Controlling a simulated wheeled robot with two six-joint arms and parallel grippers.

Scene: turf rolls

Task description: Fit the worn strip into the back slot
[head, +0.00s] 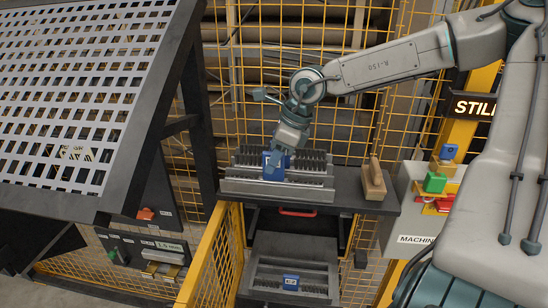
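A grey metal holder (277,187) with dark, toothed strips (310,163) standing in rows sits on a dark shelf. My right gripper (278,157) reaches down from above to the holder's middle. A blue block (272,172) is right at its fingertips; whether the fingers are closed on it is too small to tell. I cannot tell which strip is the worn one. The back slot is partly hidden by the gripper. My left gripper is not in view.
A wooden block (374,180) stands on the shelf (345,190), right of the holder. A machine box (408,215) with green and red parts is further right. A perforated panel (80,90) fills the left. Yellow mesh fencing (222,262) stands behind and in front left.

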